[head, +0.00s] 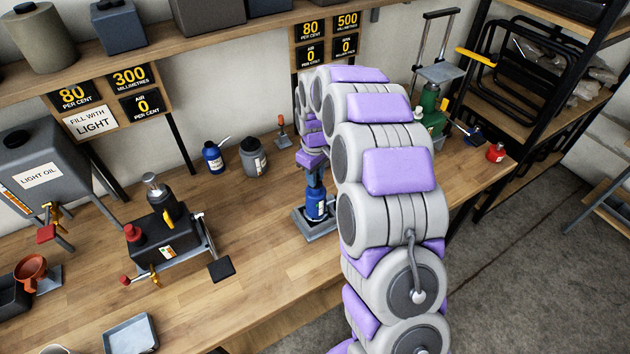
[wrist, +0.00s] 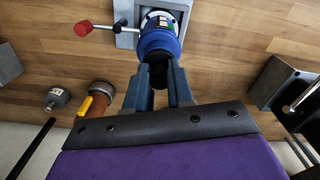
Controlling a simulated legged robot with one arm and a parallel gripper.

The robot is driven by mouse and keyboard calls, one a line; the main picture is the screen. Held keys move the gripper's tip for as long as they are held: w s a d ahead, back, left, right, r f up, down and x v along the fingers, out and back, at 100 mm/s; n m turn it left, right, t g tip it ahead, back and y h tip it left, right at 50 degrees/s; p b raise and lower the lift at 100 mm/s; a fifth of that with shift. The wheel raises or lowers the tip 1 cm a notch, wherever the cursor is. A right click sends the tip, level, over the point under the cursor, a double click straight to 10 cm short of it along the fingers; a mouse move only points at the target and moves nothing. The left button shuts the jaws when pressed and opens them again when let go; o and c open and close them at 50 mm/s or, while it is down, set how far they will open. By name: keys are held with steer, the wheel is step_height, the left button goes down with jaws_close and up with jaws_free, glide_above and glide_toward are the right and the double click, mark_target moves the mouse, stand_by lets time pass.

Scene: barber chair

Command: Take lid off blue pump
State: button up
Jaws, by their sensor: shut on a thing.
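The blue pump (head: 316,207) stands upright on a grey base plate at the middle of the bench in the head view. In the wrist view its blue body (wrist: 157,42) is just beyond my fingertips. My gripper (head: 315,180) points down over the pump's top; its fingers also show in the wrist view (wrist: 158,76). The fingers are shut on the dark top piece, which appears to be the lid (wrist: 157,73).
A blue bottle (head: 213,158) and a grey jar (head: 253,157) stand left of the pump. A dark tank unit (head: 160,240) is further left. A green jack-like device (head: 430,112) is at the right behind my arm.

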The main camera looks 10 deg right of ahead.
jaws_close()
steer(key=shift+d, duration=0.15)
